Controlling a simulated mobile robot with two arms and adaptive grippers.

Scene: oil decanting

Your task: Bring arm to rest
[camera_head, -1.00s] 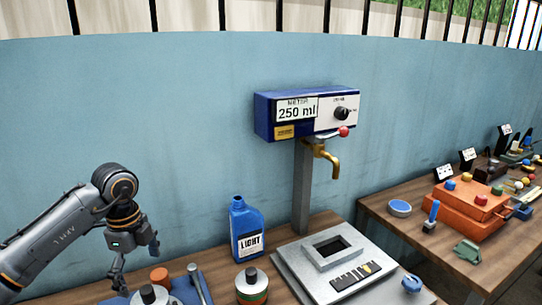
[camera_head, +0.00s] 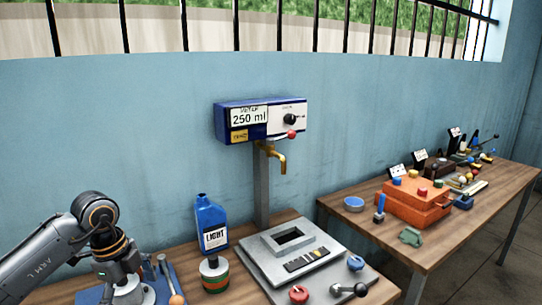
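My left arm comes in from the left, marked "ARM L". Its gripper (camera_head: 122,284) points down over the near left end of the workbench, by a blue mat (camera_head: 172,275) and a grey metal piece there. The fingers are small and partly merge with that piece, so their opening is unclear. I cannot tell whether they touch anything. My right arm and gripper are not in view.
A blue "LIGHT" bottle (camera_head: 211,224) stands open behind a banded jar (camera_head: 214,275). Right of them are a grey drain tray (camera_head: 327,270) and a blue "250 ml" meter (camera_head: 228,138) with a brass tap (camera_head: 280,161). A second table holds an orange toolbox (camera_head: 412,205).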

